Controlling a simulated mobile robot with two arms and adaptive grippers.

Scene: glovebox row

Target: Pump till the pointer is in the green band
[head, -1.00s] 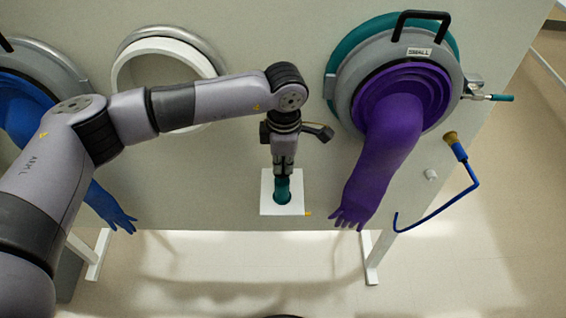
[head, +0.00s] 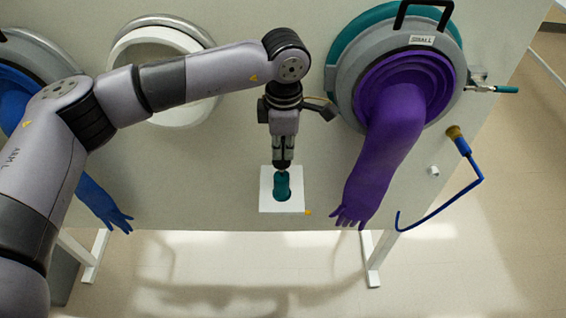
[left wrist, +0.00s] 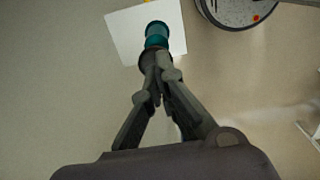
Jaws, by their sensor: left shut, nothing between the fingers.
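A teal pump bulb (head: 282,188) sits on a white square plate (head: 268,205) on the glovebox's pale front panel. My left gripper (head: 282,168) is shut and empty, with its fingertips at the upper end of the bulb. In the left wrist view the bulb (left wrist: 157,33) shows just beyond the closed fingertips (left wrist: 157,58), with the plate (left wrist: 122,30) behind it. I cannot tell whether the tips touch the bulb. My right gripper is not in view.
A purple glove (head: 378,165) hangs from the port right of the plate, near the gripper. An empty white-rimmed port (head: 125,55) and a blue glove (head: 100,203) are on the left. A blue bent rod (head: 440,212) sticks out at right. The floor below is clear.

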